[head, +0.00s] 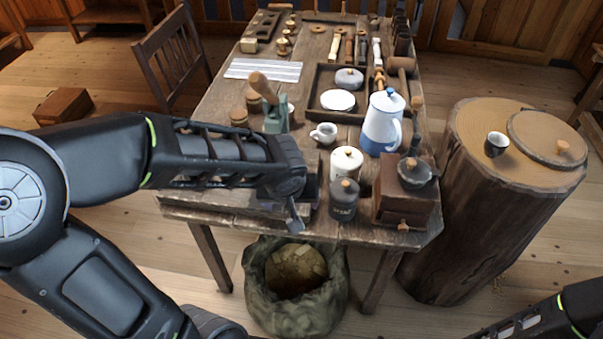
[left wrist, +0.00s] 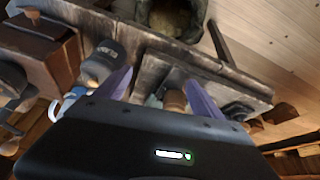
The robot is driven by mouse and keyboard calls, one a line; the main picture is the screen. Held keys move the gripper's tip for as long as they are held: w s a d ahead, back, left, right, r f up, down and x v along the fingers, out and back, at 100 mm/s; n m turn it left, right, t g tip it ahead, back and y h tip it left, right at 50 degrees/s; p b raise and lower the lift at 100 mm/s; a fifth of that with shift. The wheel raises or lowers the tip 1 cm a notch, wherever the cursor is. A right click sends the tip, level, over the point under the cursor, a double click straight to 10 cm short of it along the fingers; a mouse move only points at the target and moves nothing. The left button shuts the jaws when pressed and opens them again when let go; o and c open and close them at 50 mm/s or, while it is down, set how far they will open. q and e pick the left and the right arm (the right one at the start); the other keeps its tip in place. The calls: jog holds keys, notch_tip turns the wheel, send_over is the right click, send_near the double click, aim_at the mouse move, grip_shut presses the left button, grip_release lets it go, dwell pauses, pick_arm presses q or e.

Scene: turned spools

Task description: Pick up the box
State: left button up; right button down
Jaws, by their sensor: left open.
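Several things look like boxes, and I cannot tell which one is meant. A brown wooden box (head: 62,106) lies on the floor at the far left of the head view. A dark wooden, box-like thing (head: 311,192) sits at the table's front edge, partly hidden behind my left gripper (head: 294,222). A wooden box-shaped mill (head: 407,203) with a drawer knob stands at the front right corner of the table. My left gripper is open above the table's front edge. Its two fingers show spread in the left wrist view (left wrist: 160,92), with nothing clearly held. My right gripper is out of view.
A dark canister (head: 344,200), a white canister (head: 346,163) and a blue-white pot (head: 383,124) crowd the table right of my left gripper. A sack (head: 296,280) stands on the floor in front. A stump (head: 485,195) stands at right, a chair (head: 172,60) at left.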

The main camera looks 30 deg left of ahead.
pick_arm(q)
jog(key=a+n, duration=0.1)
jog(key=s+a+n+y, duration=0.1)
jog(key=shift+s+f+n+g, duration=0.1)
jog(key=shift+s+n+g, duration=0.05)
jog(key=shift+n+g, duration=0.25)
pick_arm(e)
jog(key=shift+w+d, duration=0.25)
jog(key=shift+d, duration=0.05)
pick_arm(q)
jog(key=w+a+p, duration=0.3)
jog(key=w+a, duration=0.2)
jog(key=w, duration=0.1)
jog(key=shift+a, duration=0.2)
jog(key=shift+w+a, duration=0.15)
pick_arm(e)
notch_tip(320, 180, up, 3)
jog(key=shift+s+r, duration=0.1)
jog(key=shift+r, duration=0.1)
